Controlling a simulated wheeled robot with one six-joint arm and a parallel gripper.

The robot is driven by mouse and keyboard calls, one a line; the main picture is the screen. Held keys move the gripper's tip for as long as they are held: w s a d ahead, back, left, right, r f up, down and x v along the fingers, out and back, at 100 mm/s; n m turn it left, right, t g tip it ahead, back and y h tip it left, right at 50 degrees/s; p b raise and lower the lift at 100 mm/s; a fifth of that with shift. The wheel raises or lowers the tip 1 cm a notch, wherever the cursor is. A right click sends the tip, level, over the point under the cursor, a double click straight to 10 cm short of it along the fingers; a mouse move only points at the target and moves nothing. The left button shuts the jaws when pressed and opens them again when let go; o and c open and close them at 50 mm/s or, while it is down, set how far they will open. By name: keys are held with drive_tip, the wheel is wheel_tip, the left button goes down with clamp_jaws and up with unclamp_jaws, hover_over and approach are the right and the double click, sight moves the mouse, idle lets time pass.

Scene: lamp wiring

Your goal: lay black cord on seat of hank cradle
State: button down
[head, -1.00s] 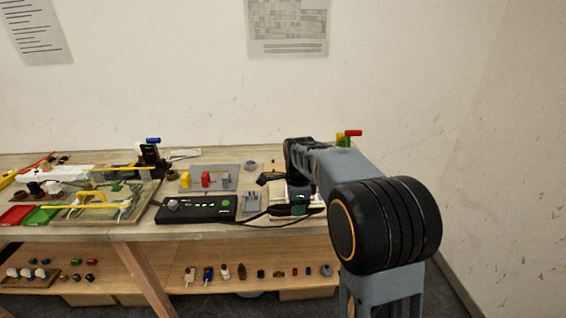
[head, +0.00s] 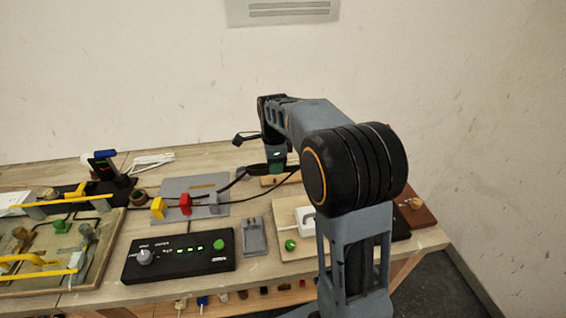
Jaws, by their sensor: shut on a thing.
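My gripper (head: 278,168) is at the back of the bench, pointing down, and shut on the black cord (head: 239,178). The cord runs from the gripper down to the left towards a grey plate, with a dark loop beside the jaws. A small wooden base (head: 268,182) shows just under the gripper; I cannot tell whether it is the hank cradle, or whether the cord touches it. The jaw tips are too small to see clearly, and my arm hides what lies to their right.
The grey plate (head: 170,188) carries yellow, red and grey blocks. A black meter box (head: 180,256) and a grey holder (head: 253,237) stand in front. A pale board (head: 290,215) lies partly behind my arm. A crowded tray (head: 112,250) is at left.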

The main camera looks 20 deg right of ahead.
drive_tip(key=w+d+f+p, duration=0.1)
drive_tip(key=w+d+f, duration=0.2)
drive_tip(key=w+d+f+p, duration=0.1)
drive_tip(key=w+d+f, duration=0.2)
drive_tip(key=w+d+f+p, duration=0.1)
drive_tip(key=w+d+f, duration=0.1)
drive_tip(key=w+f, duration=0.1)
drive_tip(key=shift+w+d+p, duration=0.3)
drive_tip(key=shift+w+d, duration=0.1)
drive_tip(key=shift+w, duration=0.15)
drive_tip(key=shift+w+d+f, duration=0.25)
drive_tip(key=shift+f, duration=0.25)
drive_tip(key=shift+f+p, duration=0.7)
drive_tip(key=shift+f, duration=0.7)
